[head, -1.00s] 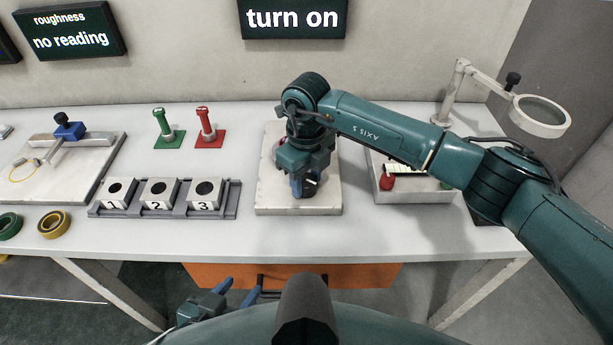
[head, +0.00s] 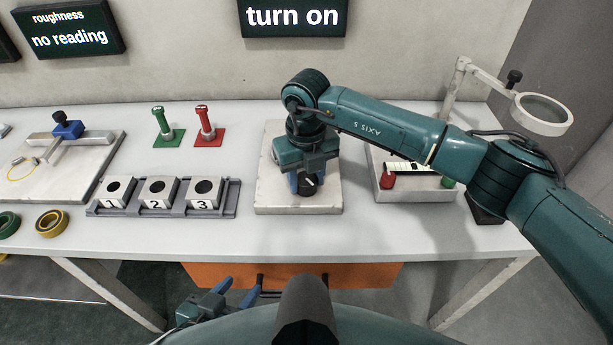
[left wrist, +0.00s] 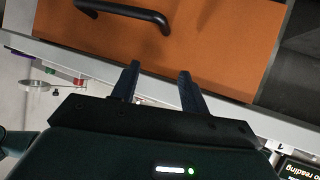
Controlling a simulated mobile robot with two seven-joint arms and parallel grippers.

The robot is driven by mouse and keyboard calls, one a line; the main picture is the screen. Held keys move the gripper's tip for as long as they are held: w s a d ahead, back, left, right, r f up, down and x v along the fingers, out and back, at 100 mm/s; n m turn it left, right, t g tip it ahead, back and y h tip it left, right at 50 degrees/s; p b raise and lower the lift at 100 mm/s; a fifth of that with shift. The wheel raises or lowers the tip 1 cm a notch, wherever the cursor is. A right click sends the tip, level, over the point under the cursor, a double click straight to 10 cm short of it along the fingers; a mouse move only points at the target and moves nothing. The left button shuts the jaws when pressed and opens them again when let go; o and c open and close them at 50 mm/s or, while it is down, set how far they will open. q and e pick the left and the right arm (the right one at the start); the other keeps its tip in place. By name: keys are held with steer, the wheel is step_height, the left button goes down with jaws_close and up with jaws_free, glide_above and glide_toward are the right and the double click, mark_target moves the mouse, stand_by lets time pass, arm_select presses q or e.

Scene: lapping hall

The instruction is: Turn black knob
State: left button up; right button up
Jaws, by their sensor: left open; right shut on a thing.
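The black knob (head: 308,187) stands on a pale stone slab (head: 275,205) at the middle of the bench, with a white pointer mark on its top. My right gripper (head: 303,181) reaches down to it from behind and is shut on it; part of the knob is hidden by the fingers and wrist. My left gripper (head: 237,291) is low in front of the bench, open and empty. In the left wrist view its two fingers (left wrist: 159,75) are apart before an orange drawer front (left wrist: 210,40). The wall screen (head: 292,17) reads "turn on".
Left of the slab is a grey rack (head: 230,207) with blocks numbered 1, 2 and 3. Green (head: 163,128) and red (head: 206,128) posts stand behind it. On the right are a tray (head: 415,190) and a magnifier on an arm (head: 542,112). Bare bench lies before the slab.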

mark_target(306, 178)
steer(key=m, duration=0.4)
steer(key=shift+m, duration=2.6)
steer(key=o, duration=1)
steer(key=shift+c, duration=0.2)
step_height(306, 178, up, 13)
steer(key=b, duration=0.1)
steer(key=shift+r, duration=0.1)
